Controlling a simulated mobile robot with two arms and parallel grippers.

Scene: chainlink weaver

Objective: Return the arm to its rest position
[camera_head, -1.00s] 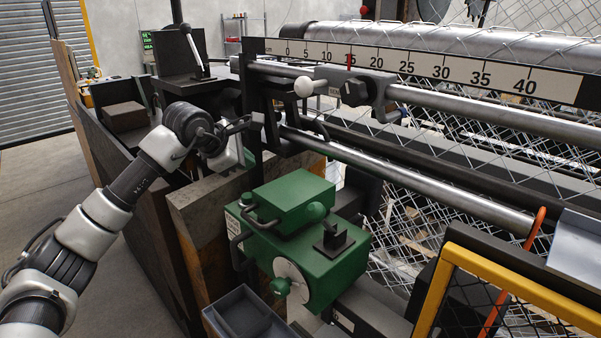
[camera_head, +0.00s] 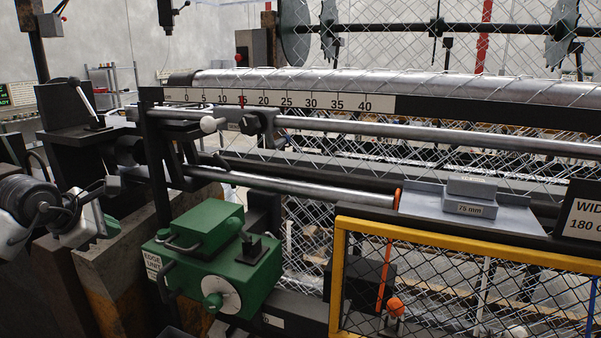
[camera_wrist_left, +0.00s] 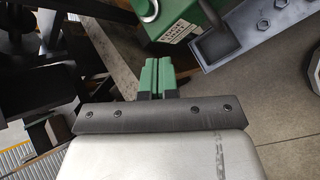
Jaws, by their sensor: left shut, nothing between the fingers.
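My left gripper (camera_head: 112,227) shows at the left of the head view, in front of the machine's left end. It is left of the green edge-line unit (camera_head: 225,262) and apart from it. In the wrist view its two green-tipped fingers (camera_wrist_left: 157,75) are together with nothing between them. Part of the green unit (camera_wrist_left: 172,15) shows beyond the fingers at the top. The rest of my left arm is cut off by the left edge of the head view. My right gripper is not in view.
The scale rail (camera_head: 290,100) and steel bars (camera_head: 300,187) run rightward behind the unit. A yellow-framed mesh guard (camera_head: 470,237) stands at right. A grey tray (camera_wrist_left: 262,32) and open floor (camera_wrist_left: 275,120) show in the wrist view.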

